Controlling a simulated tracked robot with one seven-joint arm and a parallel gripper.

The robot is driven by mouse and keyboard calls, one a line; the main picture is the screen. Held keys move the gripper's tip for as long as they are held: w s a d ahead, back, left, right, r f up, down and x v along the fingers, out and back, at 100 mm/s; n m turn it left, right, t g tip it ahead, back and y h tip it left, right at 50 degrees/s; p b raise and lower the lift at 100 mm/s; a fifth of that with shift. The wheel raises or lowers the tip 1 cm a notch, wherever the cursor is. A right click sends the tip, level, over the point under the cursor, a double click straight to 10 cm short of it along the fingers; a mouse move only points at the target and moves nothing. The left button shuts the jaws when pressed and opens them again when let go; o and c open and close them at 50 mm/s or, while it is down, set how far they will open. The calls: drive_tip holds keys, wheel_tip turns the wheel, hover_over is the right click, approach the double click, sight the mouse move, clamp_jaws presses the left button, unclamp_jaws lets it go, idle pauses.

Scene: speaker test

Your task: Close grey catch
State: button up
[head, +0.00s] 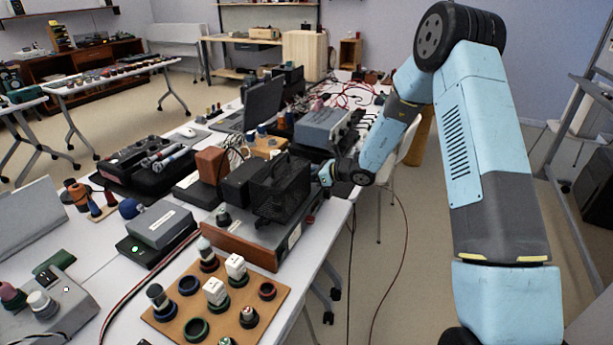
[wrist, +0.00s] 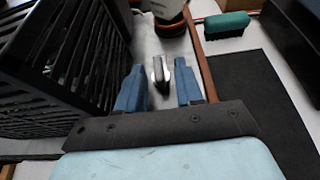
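A small grey metal piece, which looks like the grey catch (wrist: 160,72), stands in the wrist view beside the black slatted cage (wrist: 62,62). My gripper (wrist: 159,66) has its two blue fingers apart, one on each side of this piece. Gaps show between the piece and both fingers. In the head view, my gripper (head: 325,176) is at the right side of the black cage (head: 280,190), near the table edge. The fingertips are small there and the catch cannot be made out. The cage sits on a wood-fronted base (head: 265,250).
A dark mat (wrist: 258,95) lies right. In the head view, a board (head: 240,322) with several knobs lies in front.

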drive_tip(key=shift+c, duration=0.5)
clamp_jaws()
drive_tip(key=shift+w+n+g, duration=0.1)
drive_tip(key=shift+n+g, duration=0.2)
drive_tip(key=shift+w+d+n+g+y, duration=0.1)
drive_tip(key=shift+n+g+y, duration=0.2)
drive_tip(key=shift+n+g, duration=0.25)
drive_tip(key=n+g, duration=0.2)
drive_tip(key=w+n+g, duration=0.1)
drive_tip(key=n+g, duration=0.1)
drive_tip(key=g, duration=0.1)
drive_tip(key=shift+n+g, duration=0.25)
drive_tip(key=shift+n, duration=0.1)
drive_tip(key=n+g, duration=0.1)
drive_tip(key=g, duration=0.1)
drive_tip(key=n+g+h, duration=0.1)
drive_tip(key=n+g, duration=0.1)
drive_tip(key=n+g+h, duration=0.1)
drive_tip(key=n, duration=0.1)
drive_tip(key=shift+w+a+g, duration=0.2)
drive_tip(key=shift+w+g, duration=0.1)
drive_tip(key=shift+g, duration=0.1)
drive_tip(key=n+g+h, duration=0.1)
drive_tip(key=n+h, duration=0.1)
drive_tip(key=n+g+h, duration=0.3)
drive_tip(key=n, duration=0.1)
drive_tip(key=shift+w+a+n+g+h, duration=0.25)
drive_tip(key=shift+a+n+g+h, duration=0.05)
drive_tip(key=shift+a+h, duration=0.1)
